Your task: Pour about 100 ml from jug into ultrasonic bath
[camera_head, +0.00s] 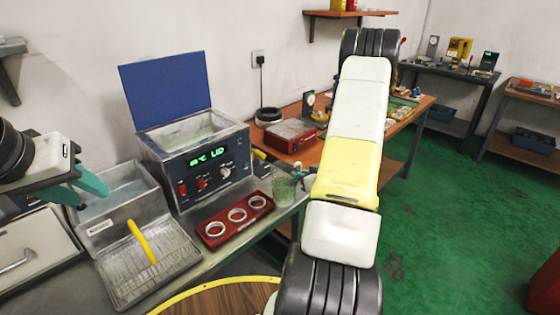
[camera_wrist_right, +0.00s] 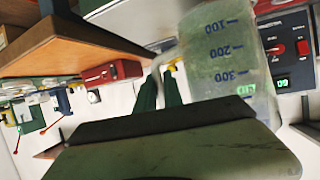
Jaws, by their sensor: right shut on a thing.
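The ultrasonic bath (camera_head: 158,178) is a steel box with a dark front panel and lit green display. Its blue lid (camera_head: 165,88) stands open, and the basin opening faces up. The clear, greenish jug (camera_head: 285,191) is right of the bath, near the bench edge, looking upright; I cannot tell if it touches the bench. In the right wrist view the jug (camera_wrist_right: 222,60) shows blue graduation marks. My right gripper (camera_wrist_right: 160,92) is shut on the jug's handle, partly hidden by my wrist. My left gripper (camera_head: 80,193) is open and empty, left of the bath.
A red tray (camera_head: 211,240) with three rings lies before the bath. A wire basket (camera_head: 172,262) with a yellow handle and a grey tub (camera_head: 90,214) of liquid stand left. A red case (camera_head: 290,137) sits on the wooden bench behind.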

